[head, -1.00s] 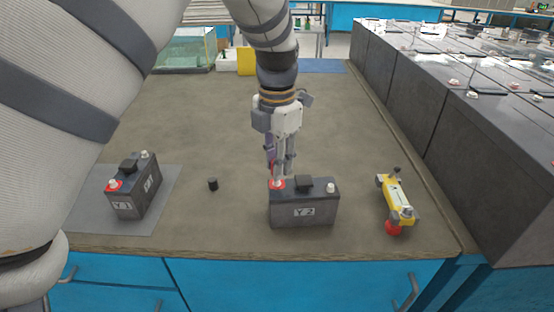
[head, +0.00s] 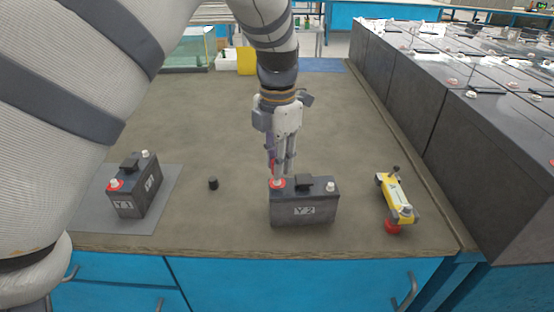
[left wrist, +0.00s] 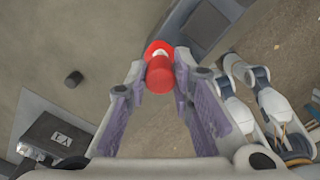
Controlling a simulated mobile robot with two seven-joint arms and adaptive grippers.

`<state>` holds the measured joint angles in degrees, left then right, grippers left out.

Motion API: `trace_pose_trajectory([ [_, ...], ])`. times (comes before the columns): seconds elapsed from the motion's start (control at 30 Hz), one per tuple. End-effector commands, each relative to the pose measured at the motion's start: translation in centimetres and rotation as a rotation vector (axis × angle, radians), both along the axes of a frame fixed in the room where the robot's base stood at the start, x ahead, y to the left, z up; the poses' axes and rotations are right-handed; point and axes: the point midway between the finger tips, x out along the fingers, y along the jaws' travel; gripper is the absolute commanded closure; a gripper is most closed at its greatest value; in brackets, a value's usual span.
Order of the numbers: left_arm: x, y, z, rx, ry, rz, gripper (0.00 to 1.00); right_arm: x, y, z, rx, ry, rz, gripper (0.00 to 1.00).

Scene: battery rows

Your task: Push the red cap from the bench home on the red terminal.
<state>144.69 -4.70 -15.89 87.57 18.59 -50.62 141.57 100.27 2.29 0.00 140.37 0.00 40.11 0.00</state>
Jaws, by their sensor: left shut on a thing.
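My left gripper (head: 278,178) points down over the red-ringed terminal (head: 277,184) of the dark battery Y 2 (head: 318,212). It is shut on the red cap, which shows between the fingertips in the left wrist view (left wrist: 160,76). There the red terminal ring (left wrist: 156,47) with a pale post lies just beyond the cap, partly covered by it. The cap appears apart from the post, but the exact gap is hard to tell.
Battery Y 1 (head: 125,205), also with a red-ringed terminal, stands on a grey mat (head: 88,215) at left. A small black cap (head: 213,183) stands between the batteries. A yellow tool with a red end (head: 394,196) lies at right.

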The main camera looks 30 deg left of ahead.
Motion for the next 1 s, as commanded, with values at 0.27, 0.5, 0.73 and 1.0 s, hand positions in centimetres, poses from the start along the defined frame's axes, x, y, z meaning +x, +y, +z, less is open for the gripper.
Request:
trace_pose_trajectory([
  [0.27,0.0,0.0,-0.3,-0.001,0.001,0.001,0.90,0.0,0.0,0.0,0.000,0.001,0.000,0.45],
  [0.5,0.0,0.0,-1.1,0.000,0.002,0.001,0.90,-0.1,0.0,-0.1,0.000,0.003,0.000,0.45],
  [0.73,0.0,0.0,-1.3,0.000,0.001,0.000,0.90,-0.1,0.0,-0.1,0.000,0.003,0.000,0.45],
  [1.0,0.0,0.0,-1.3,0.000,0.001,0.000,0.90,-0.1,0.0,-0.1,0.000,0.003,0.000,0.45],
])
